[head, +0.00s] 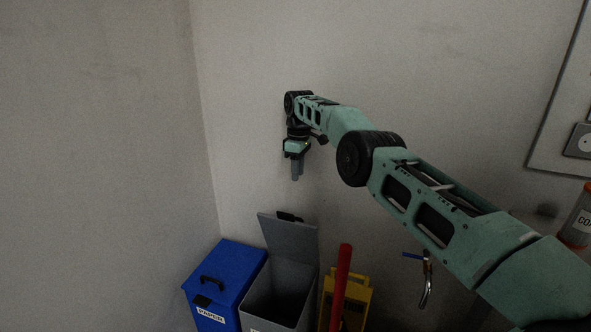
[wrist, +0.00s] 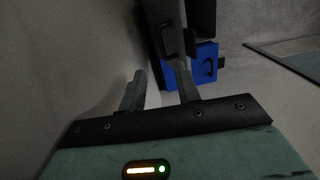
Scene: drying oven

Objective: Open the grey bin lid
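The grey bin (head: 268,306) stands on the floor near the corner, with its inside showing. Its grey lid (head: 292,246) is raised, standing nearly upright at the back of the bin, with a dark handle (head: 289,217) at its top edge. My gripper (head: 296,178) hangs fingers down above the lid, apart from it. In the wrist view my gripper (wrist: 161,68) has its two fingers apart with nothing between them. A grey panel with a dark handle, seemingly the lid (wrist: 160,30), shows beyond the fingers.
A blue bin (head: 228,270) with a closed lid and a paper label stands left of the grey bin. A red post (head: 341,285) and a yellow object (head: 357,297) stand close on its right. A tap (head: 427,280) is further right. Walls close in behind and left.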

